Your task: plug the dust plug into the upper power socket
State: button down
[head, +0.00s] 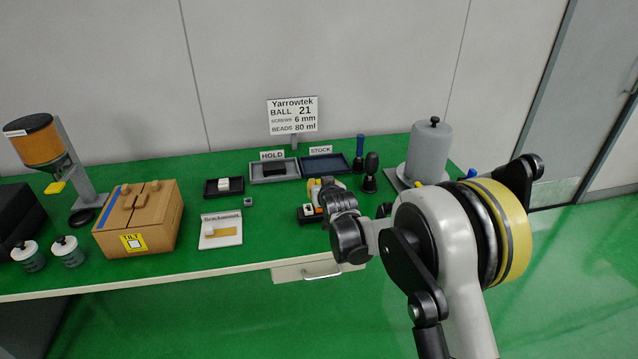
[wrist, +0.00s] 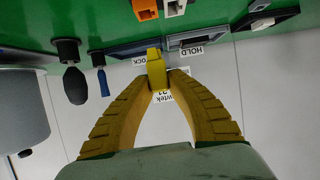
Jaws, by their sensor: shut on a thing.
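My gripper (wrist: 157,80) is shut on a small yellow piece, which I take to be the dust plug (wrist: 155,62). The plug stands up between the ribbed yellow fingertips in the wrist view, apart from the table things behind it. In the head view my arm largely hides the gripper and plug. An orange block (wrist: 145,9) and a white block (wrist: 174,7) show at the top edge of the wrist view, beyond the plug. They also show low on a dark base beside my wrist in the head view. I cannot make out which part is the upper power socket.

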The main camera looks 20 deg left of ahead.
jog(key=shift+f+b, duration=1.4)
jog(key=shift+f, duration=0.35)
jog(key=shift+f+b, duration=1.25)
jog(key=shift+b, duration=0.05)
dwell(1.0)
jog(key=c, duration=1.3)
grip_release()
jog(key=v, duration=1.2)
jog(key=shift+d, duration=0.1)
